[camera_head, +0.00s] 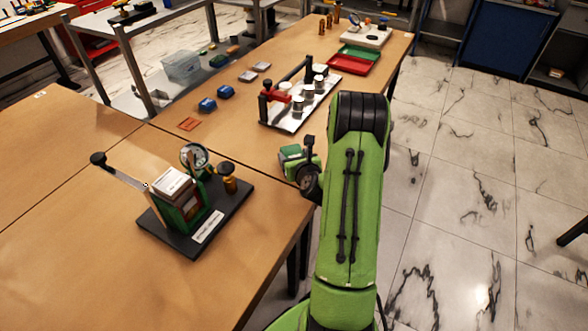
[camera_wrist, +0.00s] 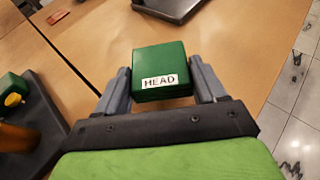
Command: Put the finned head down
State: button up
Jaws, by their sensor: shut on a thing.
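The finned head (camera_wrist: 159,58) is a green block with a white label reading HEAD. In the wrist view it sits between the two grey fingers of my gripper (camera_wrist: 162,85), which is shut on it. In the head view the finned head (camera_head: 291,153) shows small and green at the end of my green arm, by the table's right edge. My gripper (camera_head: 303,160) there is partly hidden by my arm. I cannot tell the exact height of the head above the table.
A black-based rig (camera_head: 195,220) with a lever and gauge stands left of my gripper. Beyond are a rack of white-topped cylinders (camera_head: 300,104), blue blocks (camera_head: 208,104), an orange-red plate (camera_head: 189,124), and red (camera_head: 350,66) and green trays. Bare wooden table (camera_head: 245,145) lies between the rig and rack.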

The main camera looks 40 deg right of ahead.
notch_tip(320, 180, down, 3)
jog(key=shift+f+b, duration=0.15)
jog(key=shift+b, duration=0.7)
jog(key=o, duration=1.2)
